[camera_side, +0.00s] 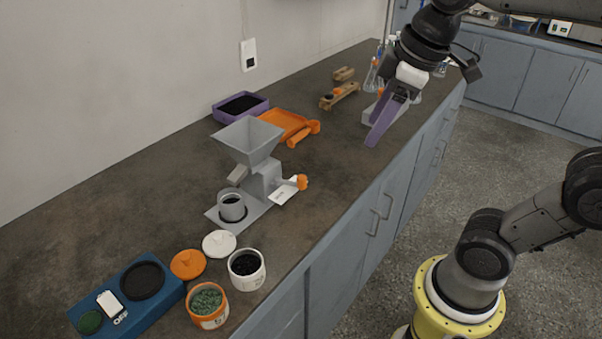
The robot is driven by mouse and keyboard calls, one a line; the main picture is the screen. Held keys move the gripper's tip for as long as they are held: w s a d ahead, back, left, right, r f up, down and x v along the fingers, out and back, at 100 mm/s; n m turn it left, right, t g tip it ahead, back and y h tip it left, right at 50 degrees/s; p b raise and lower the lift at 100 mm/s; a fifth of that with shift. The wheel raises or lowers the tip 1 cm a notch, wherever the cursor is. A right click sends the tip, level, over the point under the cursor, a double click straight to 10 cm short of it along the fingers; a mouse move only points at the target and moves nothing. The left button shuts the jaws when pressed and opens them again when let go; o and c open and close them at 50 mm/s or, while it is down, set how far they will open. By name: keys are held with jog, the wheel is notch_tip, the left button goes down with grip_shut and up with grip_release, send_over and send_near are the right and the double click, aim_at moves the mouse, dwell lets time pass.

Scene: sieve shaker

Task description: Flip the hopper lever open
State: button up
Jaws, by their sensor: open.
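The grey hopper (250,140) stands on its base plate in the middle of the counter, with a wide square funnel on top. A lever with a white plate (283,194) and an orange knob (302,182) sticks out from the right side of its body. A grey cup (232,206) stands on the base under the spout. My gripper (385,122), with purple fingers, hangs above the counter to the upper right of the hopper, apart from the lever. It is open and holds nothing that I can see.
An orange tray with a scoop (298,136) and a purple tray (240,96) lie behind the hopper. Glassware and wooden racks (339,95) stand farther back. Jars (246,268), lids (188,264) and a blue scale (130,300) are in front. The counter right of the lever is clear.

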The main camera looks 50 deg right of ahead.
jog(key=w+n+g, duration=0.1)
jog(key=w, duration=0.5)
jog(key=n+g, duration=0.1)
jog(key=g, duration=0.2)
send_over(302, 177)
notch_tip(302, 177, down, 5)
notch_tip(302, 177, down, 14)
jog(key=shift+f, duration=0.2)
jog(key=shift+c, duration=0.2)
grip_shut()
